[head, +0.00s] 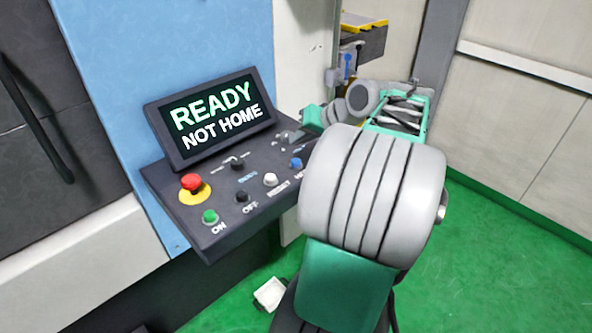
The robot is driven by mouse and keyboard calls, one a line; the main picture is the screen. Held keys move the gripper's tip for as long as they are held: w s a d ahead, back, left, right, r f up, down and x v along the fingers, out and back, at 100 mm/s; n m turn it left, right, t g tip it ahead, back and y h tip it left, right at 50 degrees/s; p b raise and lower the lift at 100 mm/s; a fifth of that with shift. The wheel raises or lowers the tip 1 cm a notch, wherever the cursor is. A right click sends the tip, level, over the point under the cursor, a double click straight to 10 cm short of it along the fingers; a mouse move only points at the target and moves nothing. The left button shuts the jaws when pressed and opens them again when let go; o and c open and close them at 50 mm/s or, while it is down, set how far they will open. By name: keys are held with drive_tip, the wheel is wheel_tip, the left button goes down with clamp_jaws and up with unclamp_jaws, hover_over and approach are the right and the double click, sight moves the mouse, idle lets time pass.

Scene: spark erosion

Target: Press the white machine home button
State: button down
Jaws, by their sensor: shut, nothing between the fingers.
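A dark control panel (222,215) sticks out from the blue machine front. A white button (271,179) stands on it, right of centre; the lettering below it seems to read RESET. A blue button (296,164) is to its right, its label partly hidden by my arm. My large grey arm joint hides the panel's right end.
A tilted screen (212,117) behind the buttons reads READY NOT HOME. A red emergency knob (192,182), a green ON button (210,216) and a black OFF button (243,195) stand left of the white button. A small white object (270,294) lies below the panel.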

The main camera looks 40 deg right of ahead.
sight(299, 162)
drive_tip(key=shift+f+b, duration=0.7)
drive_tip(key=shift+f, duration=0.95)
idle(0.6)
drive_tip(key=shift+f, duration=0.4)
drive_tip(key=shift+f+b, duration=0.4)
drive_tip(key=shift+f, duration=0.05)
idle(0.4)
drive_tip(key=shift+r, duration=0.1)
drive_tip(key=shift+r+p, duration=0.75)
drive_tip(key=shift+p, duration=0.1)
wheel_tip(299, 162, up, 5)
drive_tip(key=p, duration=0.4)
drive_tip(key=shift+r+p, duration=0.1)
drive_tip(key=shift+p, duration=0.3)
